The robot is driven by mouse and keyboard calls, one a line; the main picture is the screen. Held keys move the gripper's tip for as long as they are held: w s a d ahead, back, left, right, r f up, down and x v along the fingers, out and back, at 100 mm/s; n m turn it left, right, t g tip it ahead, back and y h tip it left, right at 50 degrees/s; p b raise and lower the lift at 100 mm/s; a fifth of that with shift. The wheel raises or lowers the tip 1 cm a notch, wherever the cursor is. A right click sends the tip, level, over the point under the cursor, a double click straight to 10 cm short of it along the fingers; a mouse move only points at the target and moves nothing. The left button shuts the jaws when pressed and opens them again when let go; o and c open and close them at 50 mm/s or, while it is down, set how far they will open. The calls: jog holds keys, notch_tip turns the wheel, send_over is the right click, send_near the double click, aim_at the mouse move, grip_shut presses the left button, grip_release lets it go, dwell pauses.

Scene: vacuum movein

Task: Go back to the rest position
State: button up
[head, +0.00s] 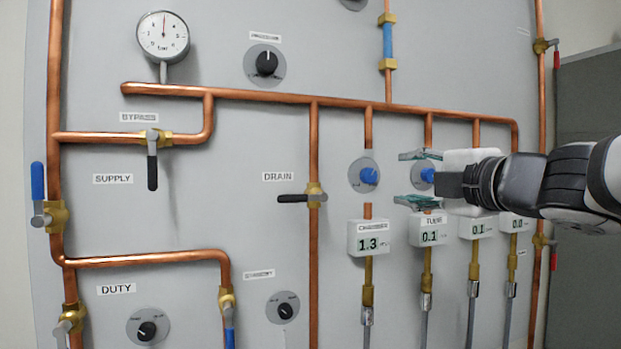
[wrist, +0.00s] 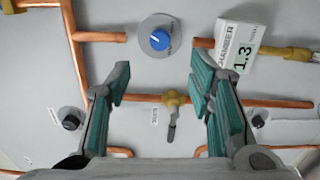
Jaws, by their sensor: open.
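My gripper (head: 408,179) is open and empty at the right of the head view, my arm reaching in from the right edge. Its teal-padded fingers appear above and below the blue TUBE knob (head: 427,175) there, partly covering its plate. In the wrist view the fingers of my gripper (wrist: 160,82) stand wide apart, with bare panel and pipe beyond them. The blue CHAMBER knob (wrist: 160,39) shows past the fingertips, apart from them. The CHAMBER knob also shows uncovered in the head view (head: 369,175). My arm hides the knobs farther right.
A dark grey cabinet (head: 590,150) stands at the right.

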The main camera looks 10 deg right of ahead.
jog(key=shift+s+d, duration=0.1)
jog(key=shift+s, duration=0.35)
jog(key=shift+d, duration=0.1)
jog(key=s+d+f+m+g+h, duration=0.25)
jog(key=f+m+h, duration=0.2)
jog(key=m, duration=0.25)
jog(key=s+d+f+m+g+h, duration=0.1)
jog(key=s+d+f+m+h, duration=0.25)
jog(key=f+m, duration=0.3)
jog(key=s+a+f+m+g+y, duration=0.1)
jog(key=s+a+f+m+g, duration=0.3)
jog(key=s+f, duration=0.4)
jog(key=s+a+f+m+g+y, duration=0.2)
jog(key=s+a+f+m+g, duration=0.2)
jog(key=s+f, duration=0.4)
jog(key=shift+s+a+f+g, duration=0.45)
jog(key=shift+s+a, duration=0.2)
jog(key=shift+s, duration=0.15)
jog(key=shift+r, duration=0.1)
